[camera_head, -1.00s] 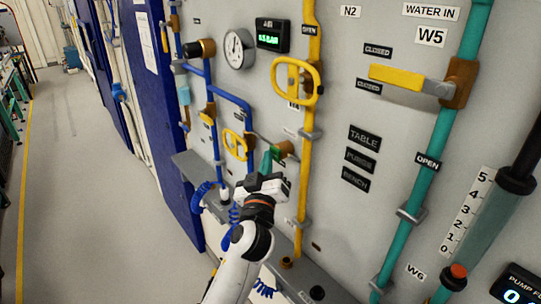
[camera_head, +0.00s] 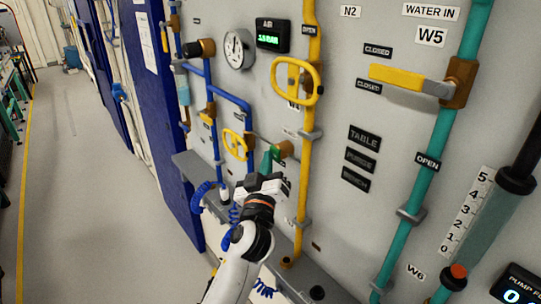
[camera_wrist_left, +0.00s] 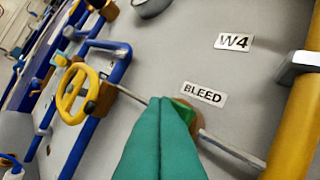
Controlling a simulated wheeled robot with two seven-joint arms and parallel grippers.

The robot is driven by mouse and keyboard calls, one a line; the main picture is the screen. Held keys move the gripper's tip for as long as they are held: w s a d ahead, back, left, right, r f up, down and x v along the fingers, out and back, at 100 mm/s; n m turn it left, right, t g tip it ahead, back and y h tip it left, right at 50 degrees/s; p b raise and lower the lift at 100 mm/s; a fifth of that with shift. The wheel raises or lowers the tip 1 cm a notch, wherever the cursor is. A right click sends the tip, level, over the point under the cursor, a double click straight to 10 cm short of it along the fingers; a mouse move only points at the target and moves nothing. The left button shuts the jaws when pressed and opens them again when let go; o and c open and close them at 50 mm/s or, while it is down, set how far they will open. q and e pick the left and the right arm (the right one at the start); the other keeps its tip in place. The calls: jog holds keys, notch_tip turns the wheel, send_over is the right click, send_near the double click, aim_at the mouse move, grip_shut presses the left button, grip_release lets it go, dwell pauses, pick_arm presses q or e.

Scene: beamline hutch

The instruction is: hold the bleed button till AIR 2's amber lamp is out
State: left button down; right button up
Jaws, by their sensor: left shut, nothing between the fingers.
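My left gripper (camera_head: 267,163) is shut and empty, its teal fingers pointing at the wall panel. In the left wrist view its fingertips (camera_wrist_left: 155,104) overlap the green bleed button (camera_wrist_left: 184,112), which sits on a brown fitting under the BLEED label (camera_wrist_left: 203,94). The tips are at the button or just in front of it; I cannot tell if it is pressed in. In the head view the AIR display (camera_head: 272,36) is lit with green digits, beside a round gauge (camera_head: 239,49). I cannot make out an amber lamp. My right gripper is out of view.
A yellow handwheel (camera_head: 297,82) and yellow pipe stand right of my gripper. A smaller yellow wheel (camera_head: 236,144) and blue pipes are to its left. A grey ledge (camera_head: 190,165) with coiled blue hoses lies below. The floor at left is clear.

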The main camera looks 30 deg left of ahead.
pick_arm(q)
jog(key=shift+s, duration=0.1)
dwell(0.6)
jog(key=shift+s+a, duration=0.3)
jog(key=shift+s, duration=0.45)
jog(key=s, duration=0.1)
jog(key=s+a, duration=0.1)
jog(key=s, duration=0.1)
jog(key=s+a, duration=0.1)
jog(key=shift+s+p, duration=0.3)
